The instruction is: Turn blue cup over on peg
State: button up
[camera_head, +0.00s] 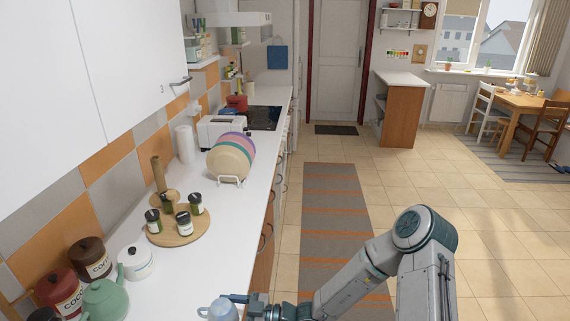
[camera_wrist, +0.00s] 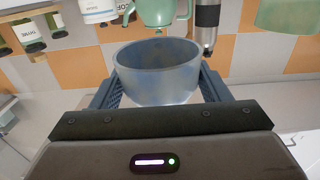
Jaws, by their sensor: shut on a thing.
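My gripper (camera_head: 248,303) is shut on the light blue cup (camera_head: 218,311) at the near edge of the counter, at the bottom of the head view, where the cup is partly cut off. The cup (camera_wrist: 160,75) sits between both fingers in the wrist view, with its round rim and speckled inside showing. An upright wooden post (camera_head: 158,174) stands on the counter behind the spice tray. I cannot tell whether it is the peg; no other peg is clear.
A round wooden tray (camera_head: 160,239) with several spice jars stands mid-counter. A green teapot (camera_head: 106,300), a white lidded pot (camera_head: 135,262) and canisters (camera_head: 62,291) crowd the near left. Plates (camera_head: 229,162) stand in a rack farther back. Bare counter (camera_head: 185,272) lies between the tray and the cup.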

jog(key=shift+f+b, duration=1.1)
jog(key=shift+f, duration=1.55)
jog(key=o, duration=1)
jog(key=shift+d, duration=0.1)
jog(key=shift+d+p, duration=0.3)
jog(key=shift+d, duration=0.05)
jog(key=shift+s+d+p, duration=0.15)
jog(key=shift+d+p, duration=0.35)
jog(key=shift+d, duration=1.35)
jog(key=shift+s+d+p, duration=0.2)
jog(key=shift+d+p, duration=0.3)
jog(key=shift+d, duration=1.35)
jog(key=shift+s+d+p, duration=0.15)
jog(key=shift+d+p, duration=0.35)
jog(key=shift+d, duration=1.35)
